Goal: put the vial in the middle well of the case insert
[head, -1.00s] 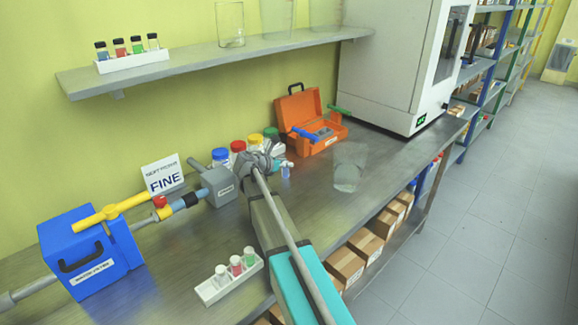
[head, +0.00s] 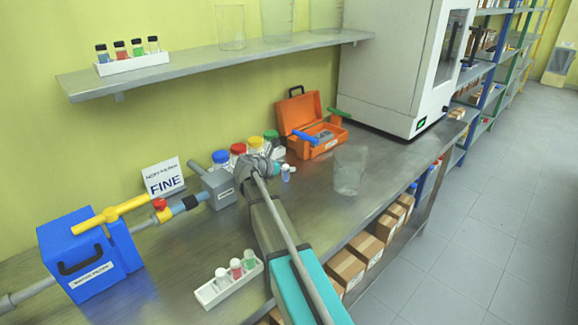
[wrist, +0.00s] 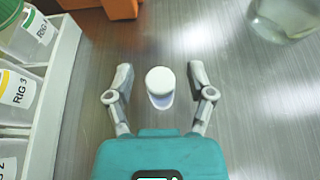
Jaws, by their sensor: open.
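The vial (head: 286,173) is a small clear bottle with a white cap and bluish contents. It stands upright on the bench in front of the orange case. In the wrist view its white cap (wrist: 160,80) lies between the two fingers of my gripper (wrist: 159,68), with a gap on each side. My gripper is open and also shows beside the vial in the head view (head: 279,168). The orange case (head: 327,149) stands open behind, its lid raised. A grey insert (head: 322,137) is inside; its wells are too small to make out.
A row of jars with coloured lids (head: 238,150) stands left of my gripper. A glass beaker (head: 349,172) stands to the right. A white rack with small vials (head: 211,294) is near the front. A white cabinet (head: 385,70) stands behind right.

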